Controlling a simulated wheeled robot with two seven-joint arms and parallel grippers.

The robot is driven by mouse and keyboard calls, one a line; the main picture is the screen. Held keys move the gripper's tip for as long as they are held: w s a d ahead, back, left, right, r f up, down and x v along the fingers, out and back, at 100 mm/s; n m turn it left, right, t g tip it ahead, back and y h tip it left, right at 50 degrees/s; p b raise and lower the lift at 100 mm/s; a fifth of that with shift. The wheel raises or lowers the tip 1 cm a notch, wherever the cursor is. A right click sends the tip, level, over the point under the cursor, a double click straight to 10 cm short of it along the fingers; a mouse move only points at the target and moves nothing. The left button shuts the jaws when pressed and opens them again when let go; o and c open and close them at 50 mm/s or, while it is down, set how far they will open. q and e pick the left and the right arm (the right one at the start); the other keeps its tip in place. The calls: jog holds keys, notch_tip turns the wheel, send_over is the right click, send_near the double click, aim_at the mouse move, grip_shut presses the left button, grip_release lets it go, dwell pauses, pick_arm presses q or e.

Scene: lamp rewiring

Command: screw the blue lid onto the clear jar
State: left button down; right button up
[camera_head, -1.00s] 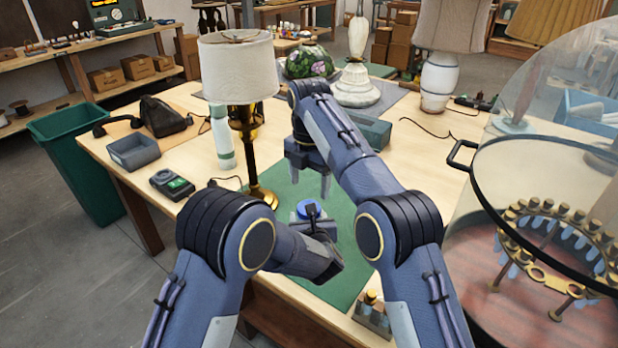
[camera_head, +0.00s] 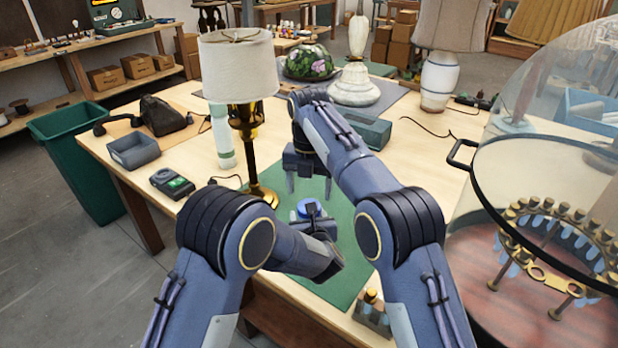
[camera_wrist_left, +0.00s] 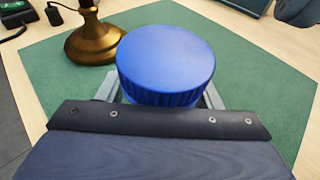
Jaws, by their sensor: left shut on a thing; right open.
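The blue lid (camera_head: 309,207) is above my left gripper (camera_head: 314,226), over the green mat. In the left wrist view the lid (camera_wrist_left: 166,62) looks level and covers the space between the fingers, which pass beneath it. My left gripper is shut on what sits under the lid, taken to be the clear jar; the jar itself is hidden. How far the lid is seated cannot be seen. My right gripper (camera_head: 309,188) points down, open and empty, its fingers spread just beyond and above the lid.
A brass lamp (camera_head: 246,130) stands close on the left, its base (camera_wrist_left: 94,42) near the lid. The green mat (camera_head: 345,262) is clear to the right. A large glass dome (camera_head: 560,110) stands at right.

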jog(key=shift+f, duration=2.6)
jog(key=shift+c, duration=0.4)
jog(key=c, duration=0.9)
jog(key=o, duration=1)
jog(key=shift+o, duration=0.2)
jog(key=shift+w, duration=0.1)
jog(key=shift+r, duration=2.3)
jog(key=shift+c, duration=0.3)
